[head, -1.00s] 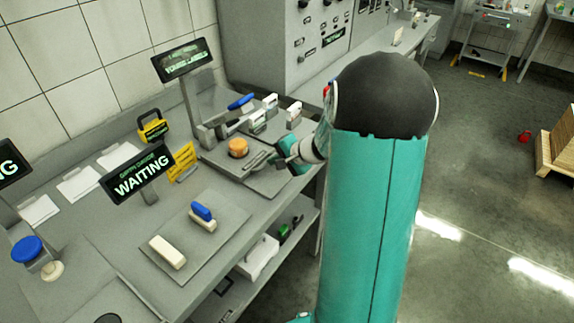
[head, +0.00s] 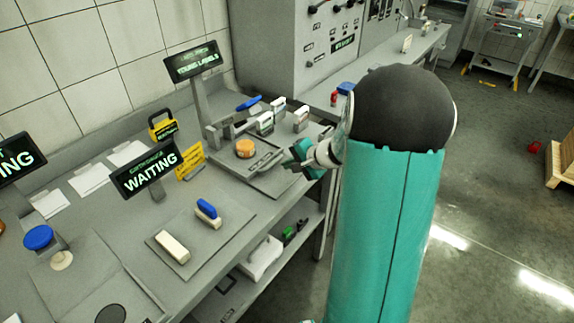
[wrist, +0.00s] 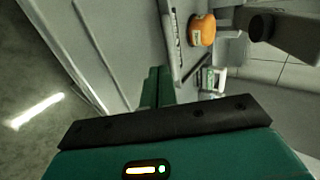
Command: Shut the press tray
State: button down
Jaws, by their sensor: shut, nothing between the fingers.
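The press tray (head: 264,164) is a grey tray with a raised bar at its front. It sits on the bench in front of the press, with an orange cheese wheel (head: 245,148) on it. The press has a blue handle (head: 248,104). My gripper (head: 290,161) is shut and empty, low beside the tray's right end; I cannot tell if it touches. In the wrist view my shut fingers (wrist: 154,84) point toward the tray edge (wrist: 172,45), and the cheese wheel (wrist: 202,29) shows beyond.
White-and-grey hand stamps (head: 265,122) stand behind the tray on the right. A "WAITING" sign (head: 147,170) and a yellow card (head: 190,160) stand left of it. A mat with a cream block (head: 172,246) and a blue-topped block (head: 207,212) lies nearer.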

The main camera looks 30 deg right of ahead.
jog(key=shift+s+d, duration=0.15)
jog(key=shift+s, duration=0.1)
jog(key=v, duration=1)
